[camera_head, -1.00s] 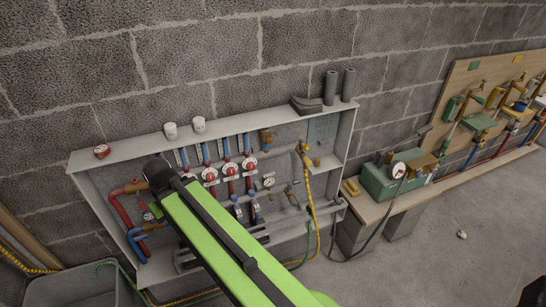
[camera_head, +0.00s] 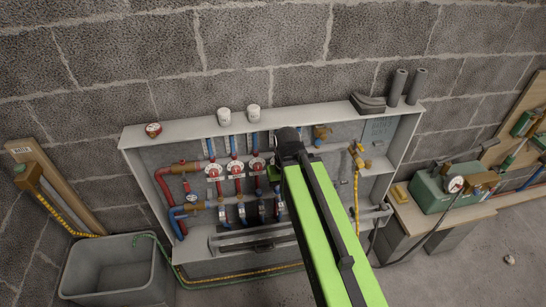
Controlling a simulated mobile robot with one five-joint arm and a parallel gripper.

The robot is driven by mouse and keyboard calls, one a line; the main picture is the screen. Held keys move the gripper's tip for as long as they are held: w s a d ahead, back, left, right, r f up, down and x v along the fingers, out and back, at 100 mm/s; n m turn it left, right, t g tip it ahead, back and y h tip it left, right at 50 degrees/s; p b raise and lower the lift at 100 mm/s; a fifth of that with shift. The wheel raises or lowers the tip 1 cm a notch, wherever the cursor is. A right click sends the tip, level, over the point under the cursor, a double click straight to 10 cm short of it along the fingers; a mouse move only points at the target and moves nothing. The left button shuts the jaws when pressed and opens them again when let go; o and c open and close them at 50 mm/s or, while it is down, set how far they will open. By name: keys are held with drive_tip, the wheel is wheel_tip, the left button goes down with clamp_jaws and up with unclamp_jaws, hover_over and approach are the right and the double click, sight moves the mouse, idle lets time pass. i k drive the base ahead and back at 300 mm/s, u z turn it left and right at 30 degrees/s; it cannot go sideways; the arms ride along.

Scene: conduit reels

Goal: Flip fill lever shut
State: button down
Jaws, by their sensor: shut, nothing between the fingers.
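An open grey wall cabinet (camera_head: 138,139) holds the pipework. A brass fitting (camera_head: 359,157) with a yellow hose (camera_head: 356,195) sits in its right part, and another brass fitting (camera_head: 321,133) is higher up. I cannot make out for certain which part is the fill lever or how it stands. My green and black arm reaches up in front of the cabinet and hides part of its middle and right. A small green piece shows just left of the arm's dark upper end. My gripper's fingers are hidden behind the arm.
Red-capped valves (camera_head: 235,168) and red and blue pipes fill the cabinet's left half. Two white cups (camera_head: 224,117) (camera_head: 253,113) and dark grey tubes (camera_head: 397,88) stand on top. A grey bin (camera_head: 115,290) is at lower left; a bench with a green box (camera_head: 440,192) stands right.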

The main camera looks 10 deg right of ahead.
sight(360, 148)
drive_tip(key=z, duration=0.5)
drive_tip(key=k, duration=1.35)
drive_tip(key=z, duration=0.65)
drive_tip(key=i, duration=1.35)
drive_tip(key=u, duration=0.65)
